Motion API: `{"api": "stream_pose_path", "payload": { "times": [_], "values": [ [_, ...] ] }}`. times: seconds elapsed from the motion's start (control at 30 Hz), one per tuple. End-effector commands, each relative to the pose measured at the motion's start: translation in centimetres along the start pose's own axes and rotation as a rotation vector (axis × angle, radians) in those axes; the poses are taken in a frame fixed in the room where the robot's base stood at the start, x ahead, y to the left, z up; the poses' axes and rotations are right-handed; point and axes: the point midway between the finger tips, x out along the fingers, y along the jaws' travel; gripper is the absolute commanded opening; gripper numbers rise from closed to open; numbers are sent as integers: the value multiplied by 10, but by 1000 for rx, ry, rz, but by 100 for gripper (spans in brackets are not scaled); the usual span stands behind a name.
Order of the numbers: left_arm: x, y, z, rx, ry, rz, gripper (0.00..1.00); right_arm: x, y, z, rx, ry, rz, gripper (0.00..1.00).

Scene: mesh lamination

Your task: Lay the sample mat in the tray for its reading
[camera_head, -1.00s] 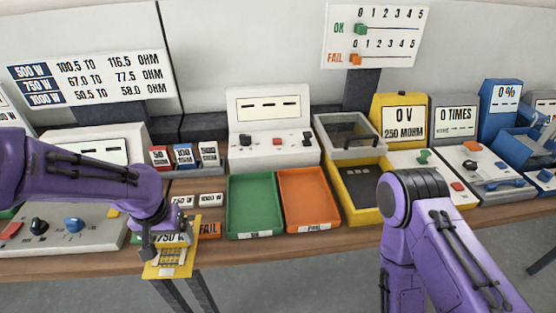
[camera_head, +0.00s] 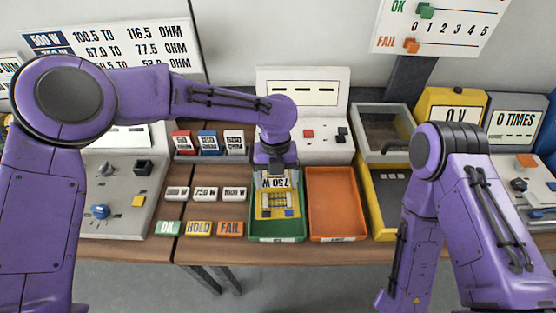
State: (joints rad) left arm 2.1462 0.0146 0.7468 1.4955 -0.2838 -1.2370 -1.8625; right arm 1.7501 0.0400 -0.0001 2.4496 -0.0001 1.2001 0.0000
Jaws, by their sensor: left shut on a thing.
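The sample mat (camera_head: 274,202) is a yellow sheet with a dark printed grid and a "750 W" label. My left gripper (camera_head: 277,168) is shut on its far edge. The mat is over the green tray (camera_head: 277,239), inside its outline in the picture, and hides most of its floor. I cannot tell whether the mat touches the tray floor. The orange tray (camera_head: 332,203) just to the right is empty. My right arm is at the right, reaching down to the bottom edge; its gripper is not in view.
Behind the trays stands a white meter (camera_head: 302,95) showing dashes. OK, HOLD (camera_head: 199,229) and FAIL tags lie left of the green tray. A yellow tester (camera_head: 381,195) with a lidded grey frame (camera_head: 384,130) stands right of the orange tray.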

Motion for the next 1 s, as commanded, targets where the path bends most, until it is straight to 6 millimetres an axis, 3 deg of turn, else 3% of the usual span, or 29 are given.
{"api": "stream_pose_path", "payload": {
  "times": [0.27, 0.7, 1.0],
  "values": [
    [14, -6, 2, 60, 0, 9, 44, 14, -1, 6, 0, -1, 0, 0],
    [65, -5, 10, 55, -2, 7, 44, 66, -6, 28, 0, -1, 0, 0],
    [66, -4, 10, 53, -2, 7, 44, 68, -6, 28, 0, -1, 0, 0]
  ]
}}
